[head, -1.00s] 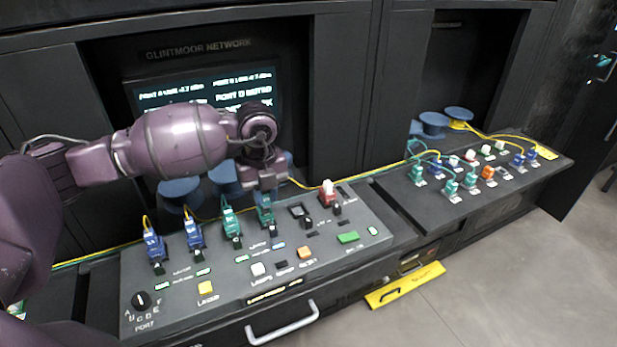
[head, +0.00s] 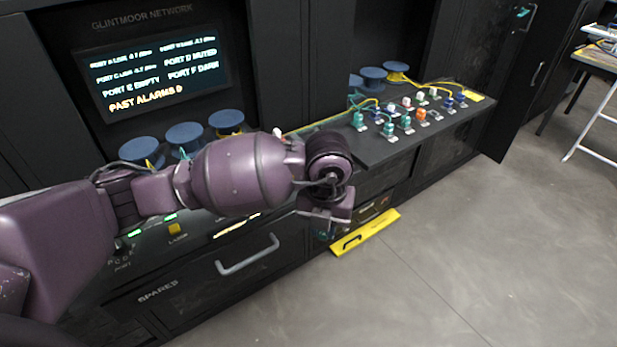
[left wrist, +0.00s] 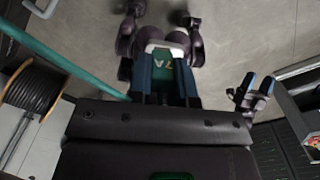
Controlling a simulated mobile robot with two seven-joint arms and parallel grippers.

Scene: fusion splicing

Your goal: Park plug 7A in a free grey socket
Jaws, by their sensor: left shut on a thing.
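In the head view my left gripper (head: 325,222) hangs in front of the console's edge, pointing down, clear of the shelf. The plug is mostly hidden there. My right gripper (left wrist: 257,84) shows in the left wrist view with its fingers apart and empty. Teal, white, orange and blue plugs stand in rows on the right shelf (head: 375,150). I cannot make out a free grey socket.
A screen (head: 155,75) reads port E empty. Blue spools (head: 184,133) with cables stand behind.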

